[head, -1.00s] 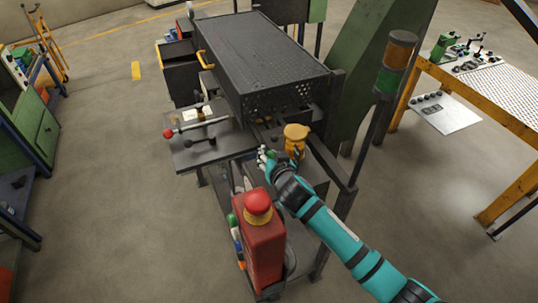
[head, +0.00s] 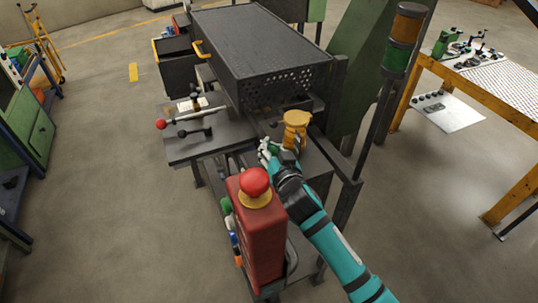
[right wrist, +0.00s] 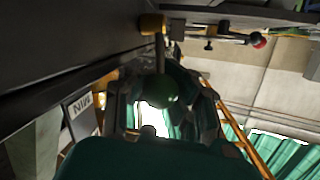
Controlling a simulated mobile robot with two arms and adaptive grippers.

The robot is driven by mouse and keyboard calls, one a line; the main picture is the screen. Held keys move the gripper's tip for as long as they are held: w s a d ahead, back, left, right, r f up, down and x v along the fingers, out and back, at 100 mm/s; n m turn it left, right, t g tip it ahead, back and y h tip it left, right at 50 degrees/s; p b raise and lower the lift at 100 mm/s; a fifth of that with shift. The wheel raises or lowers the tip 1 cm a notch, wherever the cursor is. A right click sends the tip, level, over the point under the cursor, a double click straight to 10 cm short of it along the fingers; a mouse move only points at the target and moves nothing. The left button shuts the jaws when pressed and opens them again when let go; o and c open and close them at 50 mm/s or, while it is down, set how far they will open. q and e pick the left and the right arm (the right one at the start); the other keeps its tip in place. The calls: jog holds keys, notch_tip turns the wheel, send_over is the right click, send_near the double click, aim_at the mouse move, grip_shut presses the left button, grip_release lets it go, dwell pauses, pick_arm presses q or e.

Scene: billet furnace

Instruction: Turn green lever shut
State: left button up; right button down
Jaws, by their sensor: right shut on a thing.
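The green lever shows in the right wrist view as a dark stem with a green ball knob (right wrist: 160,91), below a small brass-coloured fitting (right wrist: 152,24). My right gripper (head: 267,149) is at the front of the furnace stand, just left of the yellow-orange valve-like part (head: 296,128). In the right wrist view the fingers of my right gripper (right wrist: 163,100) are around the green knob and shut on it. In the head view the fingers mostly hide the lever, so its exact angle is hard to tell. My left gripper is not in view.
A red box with a red mushroom button (head: 255,181) stands close to my right forearm. The black perforated furnace housing (head: 258,58) is behind the gripper. A red-knobbed rod (head: 161,124) lies to the left. A signal light post (head: 401,50) stands right.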

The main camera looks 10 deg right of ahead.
jog(key=shift+s+r, duration=0.1)
jog(key=shift+r, duration=0.1)
jog(key=c, duration=1.3)
grip_release()
jog(key=shift+s+r, duration=0.15)
jog(key=shift+s, duration=0.25)
jog(key=shift+o, duration=0.2)
jog(key=shift+w, duration=0.1)
jog(key=shift+w, duration=0.1)
jog(key=v, duration=1.2)
jog(key=shift+f, duration=0.25)
